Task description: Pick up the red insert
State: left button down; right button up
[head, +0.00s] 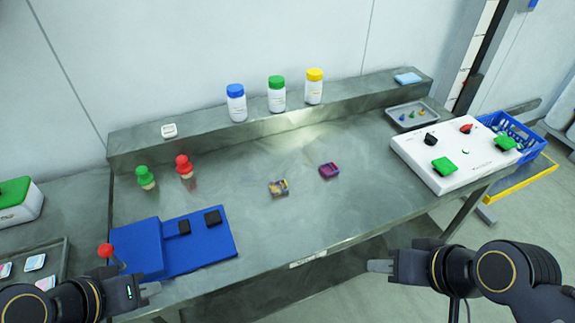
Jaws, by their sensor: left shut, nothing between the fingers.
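A red knob-shaped piece with a pale base (184,167), which looks like the red insert, stands upright on the grey metal table (230,165) at the left. A similar green piece (145,178) stands just to its left. My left gripper (152,288) is shut and empty at the lower left, in front of the blue fixture and well apart from the red piece. My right gripper (378,266) is past the table's front edge, far from the red piece; its finger gap cannot be made out.
A blue fixture (205,250) with black blocks and a red-ball lever (105,251) lies between my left gripper and the red piece. Two small patterned blocks (329,170) (278,188) lie mid-table. Bottles (276,95) stand on the back ledge. A white panel (440,165) is right.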

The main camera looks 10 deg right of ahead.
aim_at(329, 170)
jog(key=l+u, duration=0.3)
jog(key=u, duration=0.15)
jog(key=l+u, duration=0.55)
jog(key=u, duration=0.3)
jog(key=l+u, duration=0.15)
jog(key=l, duration=0.4)
jog(key=k+l+u, duration=0.15)
jog(key=l, duration=0.45)
